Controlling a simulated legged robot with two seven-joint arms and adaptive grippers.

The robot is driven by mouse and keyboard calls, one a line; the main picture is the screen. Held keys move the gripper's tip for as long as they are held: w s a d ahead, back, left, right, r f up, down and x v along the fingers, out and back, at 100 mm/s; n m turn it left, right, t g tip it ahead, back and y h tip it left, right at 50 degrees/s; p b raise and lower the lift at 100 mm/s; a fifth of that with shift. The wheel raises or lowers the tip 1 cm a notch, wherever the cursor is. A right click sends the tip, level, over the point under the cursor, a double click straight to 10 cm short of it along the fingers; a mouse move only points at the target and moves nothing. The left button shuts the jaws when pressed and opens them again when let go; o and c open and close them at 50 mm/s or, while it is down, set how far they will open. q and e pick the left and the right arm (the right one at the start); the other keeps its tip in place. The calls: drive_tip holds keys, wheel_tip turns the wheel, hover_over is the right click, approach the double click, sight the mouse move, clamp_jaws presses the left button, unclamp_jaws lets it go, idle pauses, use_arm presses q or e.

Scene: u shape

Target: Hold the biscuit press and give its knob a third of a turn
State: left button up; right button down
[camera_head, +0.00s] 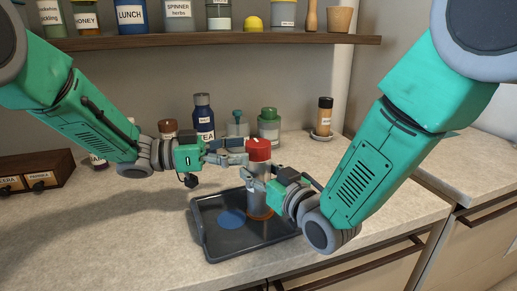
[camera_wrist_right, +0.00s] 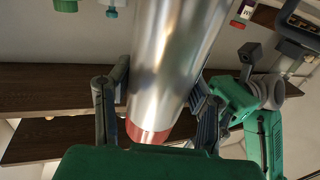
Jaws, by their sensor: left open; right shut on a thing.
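The biscuit press is an upright silver cylinder (camera_head: 262,203) with a red knob (camera_head: 259,148) on top. Its body stands over the dark tray; whether its base rests there I cannot tell. My right gripper (camera_head: 252,182) is shut on the body below the knob. In the right wrist view the silver body (camera_wrist_right: 170,60) lies between both fingers of my right gripper (camera_wrist_right: 160,105), with the red knob (camera_wrist_right: 147,132) at the lower end of the picture. My left gripper (camera_head: 244,153) is open, its fingers at the knob's left side; contact is unclear.
The dark tray (camera_head: 210,240) holds a blue disc (camera_head: 232,219) left of the press. Several jars and bottles, including a green-lidded jar (camera_head: 269,127), stand behind. A shelf (camera_head: 200,40) runs above. A wooden drawer box (camera_head: 38,172) is at the left. The front left counter is clear.

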sight(258, 149)
use_arm(q)
drive_tip(key=shift+w+d, duration=0.2)
drive_tip(key=shift+d, duration=0.95)
drive_tip(key=shift+w+d, duration=0.2)
drive_tip(key=shift+d, duration=0.9)
drive_tip(key=shift+c, duration=0.5)
drive_tip(key=c, duration=1.1)
drive_tip(key=shift+c, duration=0.2)
drive_tip(key=shift+a, duration=0.1)
drive_tip(key=m+g, duration=0.3)
drive_tip(key=g, duration=0.2)
drive_tip(key=shift+f, duration=0.1)
drive_tip(key=shift+w+m+g+y, duration=0.1)
drive_tip(key=shift+m+g+y, duration=0.2)
drive_tip(key=shift+m+g, duration=0.85)
drive_tip(key=shift+w+m+g+y, duration=0.1)
drive_tip(key=shift+m+g+y, duration=0.2)
drive_tip(key=shift+m+g, duration=0.8)
drive_tip(key=shift+s+g, duration=0.1)
drive_tip(key=shift+g, duration=0.65)
